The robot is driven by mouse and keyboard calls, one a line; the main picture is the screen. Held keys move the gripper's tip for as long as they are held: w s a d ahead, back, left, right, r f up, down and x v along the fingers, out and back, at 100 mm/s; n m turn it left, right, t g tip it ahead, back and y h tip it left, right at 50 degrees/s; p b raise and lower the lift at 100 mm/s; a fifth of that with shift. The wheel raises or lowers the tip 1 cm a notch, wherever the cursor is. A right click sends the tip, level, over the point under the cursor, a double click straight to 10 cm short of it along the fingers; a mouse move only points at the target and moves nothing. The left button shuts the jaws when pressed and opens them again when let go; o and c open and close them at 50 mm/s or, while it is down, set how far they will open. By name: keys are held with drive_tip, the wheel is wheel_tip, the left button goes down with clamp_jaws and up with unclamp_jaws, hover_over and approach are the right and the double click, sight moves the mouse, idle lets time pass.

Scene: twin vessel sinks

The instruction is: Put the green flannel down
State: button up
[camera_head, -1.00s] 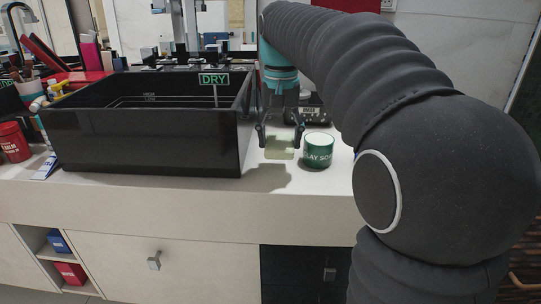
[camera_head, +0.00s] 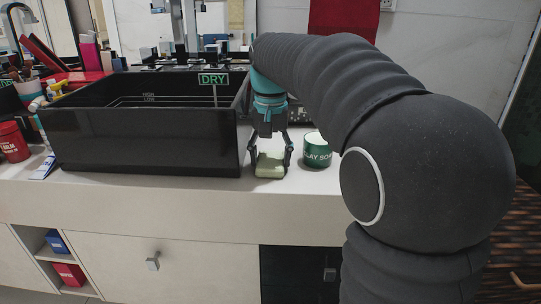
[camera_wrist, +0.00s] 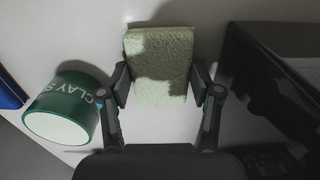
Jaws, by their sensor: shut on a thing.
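The green flannel (camera_head: 270,168) is a pale green folded cloth, low over the white counter between the black sink and the green pot. My gripper (camera_head: 270,155) is shut on it, one finger at each side. In the wrist view the flannel (camera_wrist: 160,68) sits between the two fingertips of my gripper (camera_wrist: 160,85), with its fuzzy top showing. I cannot tell whether its underside touches the counter.
A green "CLAY" pot (camera_head: 317,152) stands just right of my gripper, also in the wrist view (camera_wrist: 68,108). The black vessel sink (camera_head: 145,145) marked DRY stands close on the left. White counter (camera_head: 200,195) is clear along the front.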

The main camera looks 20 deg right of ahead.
sight(270, 160)
drive_tip(key=o, duration=1)
wheel_tip(270, 160, up, 12)
drive_tip(key=p, duration=0.2)
drive_tip(key=s+f+n+t, duration=0.3)
drive_tip(key=s+f+t, duration=0.2)
drive_tip(key=s+f, duration=1.4)
drive_tip(key=shift+s+n+t, duration=0.3)
drive_tip(key=shift+s, duration=1.65)
drive_tip(key=shift+f, duration=0.1)
